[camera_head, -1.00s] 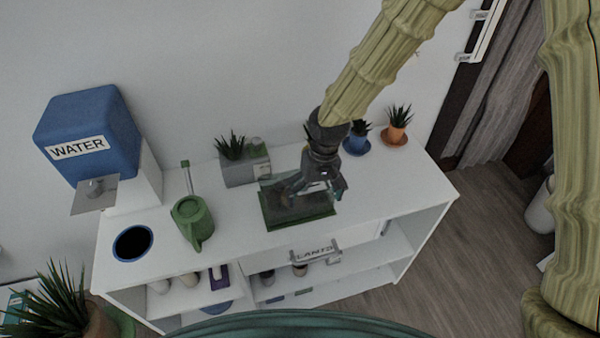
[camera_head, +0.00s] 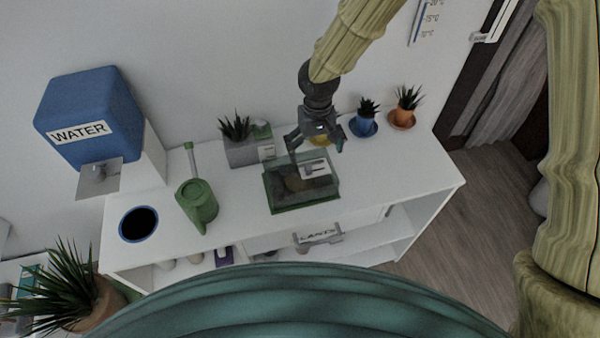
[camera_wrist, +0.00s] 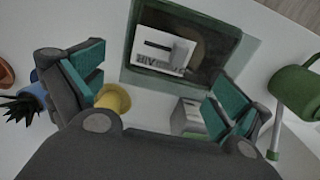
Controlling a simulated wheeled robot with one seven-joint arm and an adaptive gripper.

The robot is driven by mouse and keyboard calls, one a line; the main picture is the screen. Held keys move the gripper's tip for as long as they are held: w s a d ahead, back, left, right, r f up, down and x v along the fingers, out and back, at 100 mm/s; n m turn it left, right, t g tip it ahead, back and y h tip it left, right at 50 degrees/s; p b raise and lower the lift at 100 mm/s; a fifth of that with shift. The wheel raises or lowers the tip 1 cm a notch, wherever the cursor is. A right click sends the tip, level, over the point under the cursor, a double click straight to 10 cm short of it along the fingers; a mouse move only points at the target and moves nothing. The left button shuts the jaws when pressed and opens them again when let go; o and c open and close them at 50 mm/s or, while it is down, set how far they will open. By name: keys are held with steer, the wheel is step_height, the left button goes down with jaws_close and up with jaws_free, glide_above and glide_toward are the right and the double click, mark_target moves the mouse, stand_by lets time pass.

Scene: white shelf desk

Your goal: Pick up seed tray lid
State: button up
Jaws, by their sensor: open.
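The seed tray lid (camera_head: 284,181) is a clear, box-like cover on a green seed tray (camera_head: 306,204) on the white shelf desk. A white label and something brown show through or on it. In the wrist view the lid (camera_wrist: 205,68) is at top centre within the green tray rim (camera_wrist: 185,10). My gripper (camera_head: 316,148) is open and empty above the lid's back edge. In the wrist view its teal-padded fingers (camera_wrist: 158,95) are spread wide, with the lid beyond and between them. I see no contact with the lid; the exact height gap is unclear.
A grey planter (camera_head: 243,152) and a yellow object (camera_head: 320,140) stand close behind the tray. Blue (camera_head: 363,126) and orange (camera_head: 402,117) pots are at back right. A green watering can (camera_head: 197,203) is to the left. The desk right of the tray (camera_head: 400,175) is clear.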

mark_target(314, 167)
steer(key=shift+s+f+p, duration=0.2)
steer(key=shift+f+p, duration=0.8)
steer(key=shift+f, duration=1.55)
